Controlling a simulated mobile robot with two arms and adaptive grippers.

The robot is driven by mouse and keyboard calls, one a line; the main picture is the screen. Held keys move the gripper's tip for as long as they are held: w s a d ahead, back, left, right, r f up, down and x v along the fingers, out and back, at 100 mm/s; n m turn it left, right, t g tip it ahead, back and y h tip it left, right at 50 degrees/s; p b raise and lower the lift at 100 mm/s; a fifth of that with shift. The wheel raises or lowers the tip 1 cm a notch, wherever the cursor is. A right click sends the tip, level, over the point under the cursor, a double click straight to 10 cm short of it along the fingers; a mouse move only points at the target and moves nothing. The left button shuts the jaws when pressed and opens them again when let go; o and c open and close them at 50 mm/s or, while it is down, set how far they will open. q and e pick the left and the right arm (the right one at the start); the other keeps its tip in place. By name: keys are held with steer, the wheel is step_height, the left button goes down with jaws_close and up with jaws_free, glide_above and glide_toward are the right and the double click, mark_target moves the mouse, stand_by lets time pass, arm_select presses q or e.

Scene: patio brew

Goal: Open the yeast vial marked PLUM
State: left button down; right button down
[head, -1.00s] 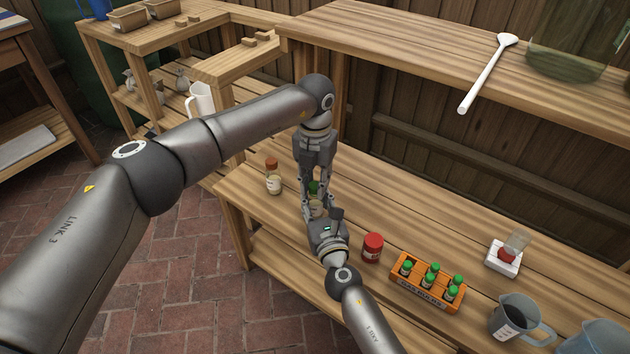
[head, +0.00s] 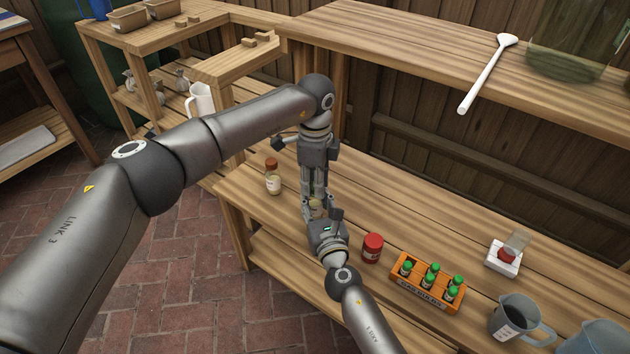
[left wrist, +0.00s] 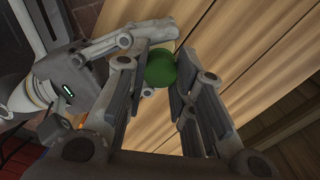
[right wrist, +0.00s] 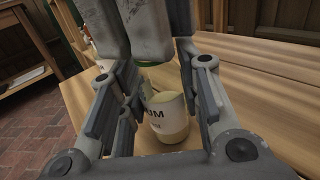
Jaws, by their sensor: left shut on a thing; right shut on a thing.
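The yeast vial (head: 316,208) stands over the bench, mostly hidden by my grippers in the head view. The right wrist view shows its pale body (right wrist: 166,122) with dark label letters ending in "UM". My right gripper (head: 318,214) is shut on the vial body from the near side. My left gripper (head: 314,193) points down from above, shut on the vial's green cap (left wrist: 160,70), which shows between its fingers in the left wrist view. The join between cap and vial is hidden, so I cannot tell whether they are apart.
A brown-capped bottle (head: 273,177) stands left of my grippers. To the right are a red-lidded jar (head: 372,247), an orange rack (head: 427,294) of green-capped vials, a small white tray (head: 501,262) and a pitcher (head: 515,320). Bare bench (head: 400,205) lies behind them.

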arm_select(q)
steer(key=shift+r, duration=0.15)
stand_by(0.7)
steer(key=shift+r, duration=0.95)
steer(key=shift+r, duration=0.1)
steer(key=shift+r, duration=1.9)
arm_select(e)
steer(key=c, duration=0.9)
jaws_free()
steer(key=shift+c, duration=0.2)
